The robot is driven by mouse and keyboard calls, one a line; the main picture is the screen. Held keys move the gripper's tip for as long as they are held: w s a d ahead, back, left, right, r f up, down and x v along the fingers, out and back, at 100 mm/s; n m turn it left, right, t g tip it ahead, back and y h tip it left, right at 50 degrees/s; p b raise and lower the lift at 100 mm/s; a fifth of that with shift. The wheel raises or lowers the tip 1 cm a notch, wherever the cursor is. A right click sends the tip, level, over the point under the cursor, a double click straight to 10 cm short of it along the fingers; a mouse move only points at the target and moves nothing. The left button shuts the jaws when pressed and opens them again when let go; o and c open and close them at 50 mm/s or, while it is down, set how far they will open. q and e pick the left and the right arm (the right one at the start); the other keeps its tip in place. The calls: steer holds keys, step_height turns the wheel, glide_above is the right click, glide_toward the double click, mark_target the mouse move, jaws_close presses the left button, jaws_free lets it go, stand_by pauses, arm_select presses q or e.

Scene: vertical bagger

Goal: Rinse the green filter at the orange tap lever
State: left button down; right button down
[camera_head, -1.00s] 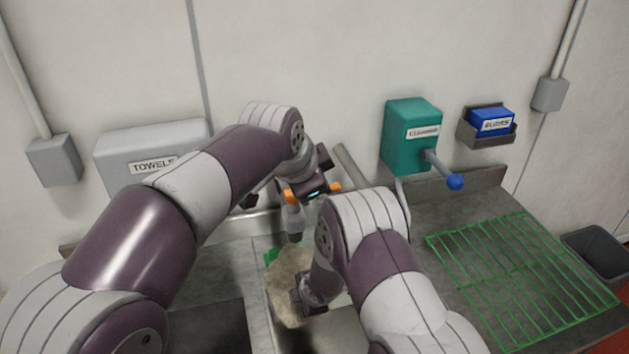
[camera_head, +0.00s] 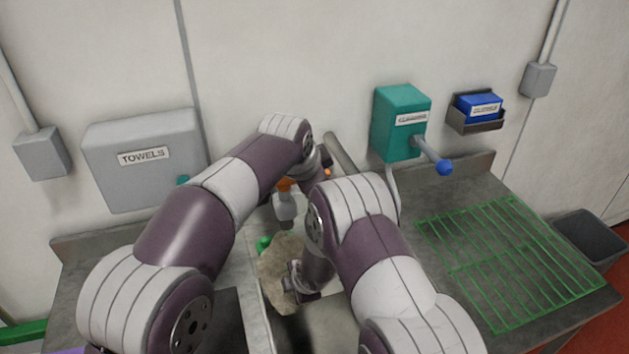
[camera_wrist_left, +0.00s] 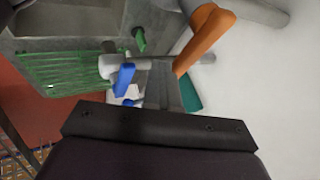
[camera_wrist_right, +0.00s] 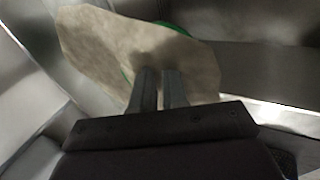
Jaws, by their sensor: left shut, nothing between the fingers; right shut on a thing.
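The filter is a round, beige-brown, dirty-looking disc (camera_head: 280,262) with a green edge part, held tilted in the sink below the tap. My right gripper (camera_wrist_right: 161,75) is shut on it, and the fingers overlap its face in the right wrist view. The orange tap lever (camera_wrist_left: 205,38) is large in the left wrist view; in the head view it shows partly above the grey spout (camera_head: 285,207). My left gripper (camera_wrist_left: 165,65) is shut and empty, close to the lever; I cannot tell whether they touch. In the head view my arms mostly hide it.
A teal dispenser (camera_head: 400,122) with a blue-tipped lever (camera_head: 443,167) hangs right of the tap. A green wire rack (camera_head: 510,260) lies on the right counter. A towel box (camera_head: 145,158), a blue-box holder (camera_head: 478,110) and a grey bin (camera_head: 592,240) stand around.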

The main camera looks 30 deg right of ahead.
steer(key=shift+s, duration=0.1)
arm_select(q)
steer(key=shift+w+r, duration=0.1)
steer(key=shift+r, duration=0.05)
steer(key=v, duration=0.9)
steer(key=shift+s+a+r, duration=0.2)
steer(key=shift+s+r, duration=0.05)
arm_select(e)
steer(key=shift+w+d+f, duration=0.1)
steer(key=shift+w, duration=0.15)
steer(key=shift+s, duration=0.6)
arm_select(q)
steer(key=shift+f+b, duration=0.5)
arm_select(e)
steer(key=s, duration=0.7)
steer(key=shift+a, duration=0.25)
